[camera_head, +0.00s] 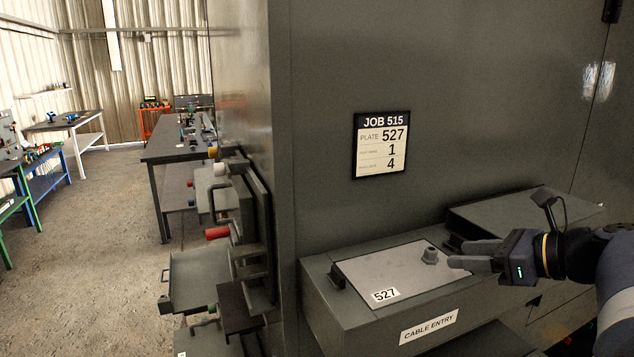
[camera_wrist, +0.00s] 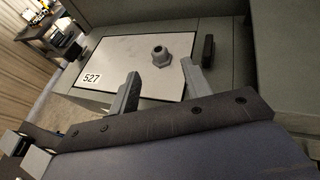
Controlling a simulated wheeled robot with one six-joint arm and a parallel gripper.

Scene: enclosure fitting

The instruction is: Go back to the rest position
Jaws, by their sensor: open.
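My gripper (camera_head: 462,254) is at the right, coming in level over the cable entry box (camera_head: 340,311). Its fingers are apart and empty in the wrist view (camera_wrist: 160,88). A light grey plate (camera_head: 385,270) marked 527 lies on top of the box. A grey hex-based fitting (camera_head: 430,256) stands upright on the plate, just beyond the fingertips. In the wrist view the fitting (camera_wrist: 161,56) is ahead of the open fingers and apart from them. The plate (camera_wrist: 125,50) also shows there.
A job card (camera_head: 382,145) reading plate 527, with 1 and 4 below, is on the cabinet wall (camera_head: 450,60). A second grey box (camera_head: 510,215) stands behind my gripper. Handles and a red grip (camera_head: 217,233) stick out at the left. The floor (camera_head: 80,270) further left is clear.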

